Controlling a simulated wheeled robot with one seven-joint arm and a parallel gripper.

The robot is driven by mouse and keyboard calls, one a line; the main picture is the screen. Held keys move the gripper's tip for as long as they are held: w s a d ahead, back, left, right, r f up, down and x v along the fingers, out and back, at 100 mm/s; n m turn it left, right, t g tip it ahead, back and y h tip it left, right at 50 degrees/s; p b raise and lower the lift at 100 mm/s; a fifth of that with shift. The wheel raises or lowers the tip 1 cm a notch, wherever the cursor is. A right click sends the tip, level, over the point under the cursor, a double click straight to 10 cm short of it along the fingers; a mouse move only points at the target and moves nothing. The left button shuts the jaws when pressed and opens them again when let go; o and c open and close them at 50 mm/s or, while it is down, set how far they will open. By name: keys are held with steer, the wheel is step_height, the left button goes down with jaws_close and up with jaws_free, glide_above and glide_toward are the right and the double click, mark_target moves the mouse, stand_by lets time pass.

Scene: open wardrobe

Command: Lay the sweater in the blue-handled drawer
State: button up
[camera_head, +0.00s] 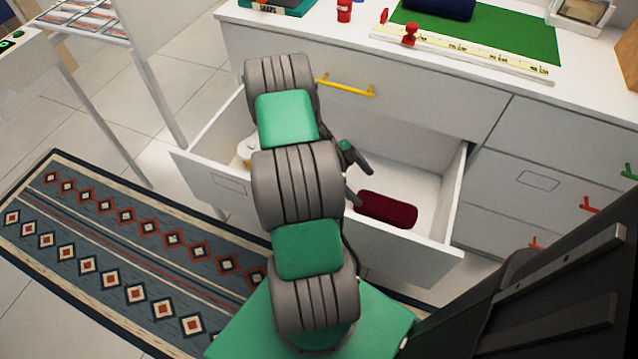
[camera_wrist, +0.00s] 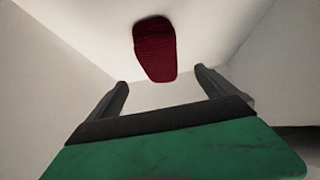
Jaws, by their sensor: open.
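A dark red folded cloth (camera_head: 387,209), which looks like the sweater, lies on the floor of an open white drawer (camera_head: 452,200), near its front wall. It also shows in the wrist view (camera_wrist: 155,48), beyond the fingertips. My gripper (camera_head: 365,187) is open and inside the drawer, just left of the cloth. In the wrist view both fingers are spread, nothing is between them, and the cloth appears apart from them. The open drawer's handle is not visible, so I cannot tell its colour. No blue handle shows.
A closed drawer with a yellow handle (camera_head: 345,86) is above the open one. Closed drawers with green, red and orange handles (camera_head: 537,243) are at right. A pale round object (camera_head: 247,151) lies at the drawer's left. A dark blue folded item (camera_head: 440,8) rests on the green mat (camera_head: 520,40).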

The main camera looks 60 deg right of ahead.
steer(key=w+a+r+n+t+h, duration=0.1)
steer(key=w+a+r+n+t, duration=0.2)
steer(key=w+r+n, duration=0.45)
steer(key=w+a+r+n+t, duration=0.1)
steer(key=w+a+r+n, duration=0.2)
steer(key=a, duration=0.3)
steer(key=w+a+r+n+t, duration=0.2)
steer(key=w+a+r+n, duration=0.2)
steer(key=w+a+n, duration=0.1)
steer(key=w+a+r+n+t, duration=0.2)
steer(key=w+a+r+n, duration=0.1)
steer(key=a, duration=0.5)
steer(key=shift+w+r+n, duration=0.2)
steer(key=shift+w+n, duration=0.45)
steer(key=shift+n, duration=0.2)
steer(key=s+a+r+n+t+y, duration=0.1)
steer(key=s+a+r+n, duration=0.1)
steer(key=a+n, duration=0.4)
steer(key=s+a+r+n+t+y, duration=0.2)
steer(key=a+n, duration=0.5)
steer(key=a, duration=0.4)
steer(key=shift+r, duration=0.55)
steer(key=shift+c, duration=0.6)
